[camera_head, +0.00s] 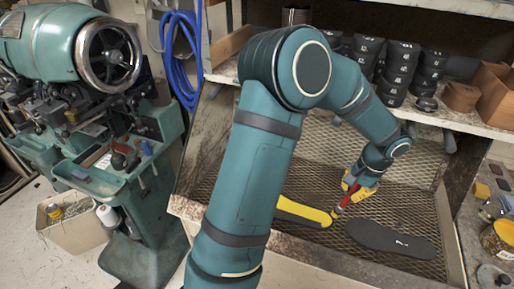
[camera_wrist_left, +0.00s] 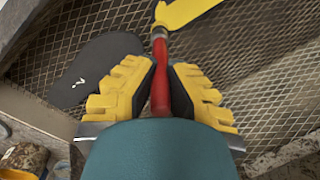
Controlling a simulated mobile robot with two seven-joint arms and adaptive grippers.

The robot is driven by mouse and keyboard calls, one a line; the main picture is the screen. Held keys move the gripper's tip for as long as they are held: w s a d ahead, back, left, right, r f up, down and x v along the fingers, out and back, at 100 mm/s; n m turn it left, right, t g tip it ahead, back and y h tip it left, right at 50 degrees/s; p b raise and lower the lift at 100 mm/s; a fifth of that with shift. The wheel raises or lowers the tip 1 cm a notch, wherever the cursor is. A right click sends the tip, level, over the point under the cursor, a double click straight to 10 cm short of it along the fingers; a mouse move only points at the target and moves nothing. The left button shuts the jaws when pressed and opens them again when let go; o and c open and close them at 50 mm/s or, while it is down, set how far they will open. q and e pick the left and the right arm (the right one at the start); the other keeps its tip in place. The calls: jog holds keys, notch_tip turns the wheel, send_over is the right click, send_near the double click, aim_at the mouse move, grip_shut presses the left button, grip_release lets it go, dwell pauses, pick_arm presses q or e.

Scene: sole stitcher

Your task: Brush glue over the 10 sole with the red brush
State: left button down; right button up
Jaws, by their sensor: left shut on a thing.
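My left gripper (camera_head: 352,186) is shut on the red brush (camera_head: 343,204) above the mesh tray. In the left wrist view the brush handle (camera_wrist_left: 160,82) stands between the yellow fingers (camera_wrist_left: 160,92). The brush tip points at the end of a flat, sole-like shape with a yellow top and dark edge (camera_head: 304,212); whether it touches is unclear. My arm hides part of that shape. A black sole (camera_head: 385,239) with a small white mark lies on the mesh to the right; it also shows in the left wrist view (camera_wrist_left: 92,70). The mark is too small to read. My right gripper is out of view.
The mesh tray (camera_head: 318,150) has raised edges. A shelf behind holds several stacks of black numbered pieces (camera_head: 400,60) and a cardboard box (camera_head: 492,90). A yellow tin (camera_head: 500,238) stands at the right. A green machine (camera_head: 100,50) stands at the left.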

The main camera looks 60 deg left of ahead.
pick_arm(q)
jog(key=shift+r+p, duration=1.4)
jog(key=shift+r, duration=0.75)
jog(key=shift+s+a, duration=0.1)
